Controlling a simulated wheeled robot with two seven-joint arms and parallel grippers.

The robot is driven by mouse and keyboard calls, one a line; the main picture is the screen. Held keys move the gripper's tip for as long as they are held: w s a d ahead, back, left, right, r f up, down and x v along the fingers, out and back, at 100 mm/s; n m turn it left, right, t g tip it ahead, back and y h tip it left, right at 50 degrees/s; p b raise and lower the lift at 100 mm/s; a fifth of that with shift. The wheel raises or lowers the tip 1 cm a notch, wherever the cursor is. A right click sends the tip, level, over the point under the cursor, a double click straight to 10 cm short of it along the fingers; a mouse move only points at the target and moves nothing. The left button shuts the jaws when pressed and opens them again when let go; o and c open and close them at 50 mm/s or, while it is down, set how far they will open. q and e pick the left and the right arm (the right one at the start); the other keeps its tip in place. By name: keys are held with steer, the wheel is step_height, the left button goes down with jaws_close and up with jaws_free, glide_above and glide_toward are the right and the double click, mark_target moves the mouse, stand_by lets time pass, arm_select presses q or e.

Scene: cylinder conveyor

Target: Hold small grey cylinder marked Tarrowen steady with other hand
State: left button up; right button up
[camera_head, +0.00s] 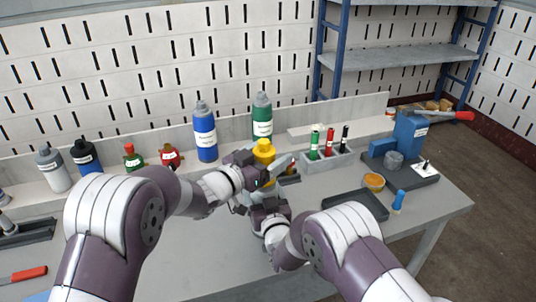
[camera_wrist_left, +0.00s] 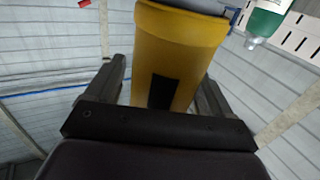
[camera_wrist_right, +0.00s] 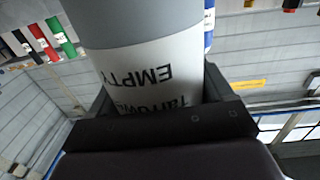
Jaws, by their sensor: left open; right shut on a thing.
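The grey cylinder (camera_wrist_right: 140,25) shows large in the right wrist view, with a white label reading "EMPTY" and a partly hidden name that looks like Tarrowen. My right gripper (camera_head: 268,204) is shut on it; in the head view the hands largely hide it. My left gripper (camera_head: 278,170) is open, just above and beyond the right one. In the left wrist view a yellow cylinder (camera_wrist_left: 178,45) with a dark patch and grey top lies between or just beyond its open fingers; contact cannot be told. The yellow piece (camera_head: 264,149) also shows behind the left hand.
Blue (camera_head: 205,138) and green (camera_head: 262,120) bottles stand behind the hands. A rack of markers (camera_head: 328,158), a dark tray (camera_head: 355,206) and a blue block-like device (camera_head: 408,135) are at right. The front middle of the table (camera_head: 225,262) is clear.

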arm_select(q)
steer(key=m+g+h, duration=0.2)
steer(key=g, duration=0.1)
steer(key=m+g+h, duration=0.2)
steer(key=m+g, duration=0.1)
steer(key=g, duration=0.1)
steer(key=shift+s+d+m+h, duration=0.1)
steer(key=shift+s+m+h, duration=0.1)
steer(key=shift+m+h, duration=0.1)
steer(key=shift+s+g, duration=0.15)
steer(key=shift+g, duration=0.35)
steer(key=shift+m, duration=0.3)
